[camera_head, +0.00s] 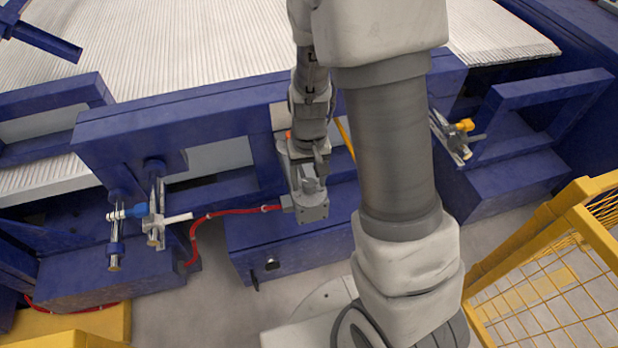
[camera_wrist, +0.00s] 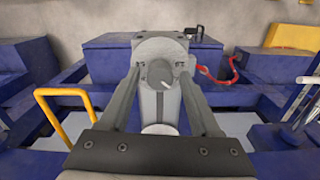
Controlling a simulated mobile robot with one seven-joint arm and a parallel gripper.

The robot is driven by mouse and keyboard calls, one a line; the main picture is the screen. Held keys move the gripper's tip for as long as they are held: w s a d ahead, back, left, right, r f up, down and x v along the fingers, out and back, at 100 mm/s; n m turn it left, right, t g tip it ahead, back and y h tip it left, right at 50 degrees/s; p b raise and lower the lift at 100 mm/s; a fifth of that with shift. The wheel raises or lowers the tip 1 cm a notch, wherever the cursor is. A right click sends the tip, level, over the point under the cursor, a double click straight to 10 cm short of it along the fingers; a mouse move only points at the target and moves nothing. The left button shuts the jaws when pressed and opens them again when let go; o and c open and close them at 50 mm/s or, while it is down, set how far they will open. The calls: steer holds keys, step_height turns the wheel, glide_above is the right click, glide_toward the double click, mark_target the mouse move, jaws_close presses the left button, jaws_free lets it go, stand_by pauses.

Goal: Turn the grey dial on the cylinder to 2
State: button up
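The grey cylinder device (camera_head: 313,208) stands on the blue block, largely below my gripper in the head view. In the wrist view its light grey body (camera_wrist: 160,107) lies between my fingers. The round dark grey dial (camera_wrist: 158,73) is at its top, with a small white pointer towards the lower right. The dial's numbers are too small to read. My gripper (camera_wrist: 160,78) is open, one finger on each side of the dial; I cannot tell whether the fingertips touch it. In the head view my gripper (camera_head: 306,165) is just above the device.
A red hose (camera_head: 235,211) runs from the device to the left. Blue frames with metal clamps (camera_head: 152,215) stand at left, and a yellow-handled valve (camera_head: 463,126) at right. A yellow bar (camera_wrist: 50,110) is left of my gripper. A yellow mesh fence (camera_head: 545,265) stands at lower right.

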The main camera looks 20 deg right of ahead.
mark_target(309, 182)
steer(key=shift+r, duration=0.1)
step_height(309, 182, up, 17)
steer(key=p, duration=0.3)
steer(key=shift+p, duration=0.35)
steer(key=shift+r, duration=0.15)
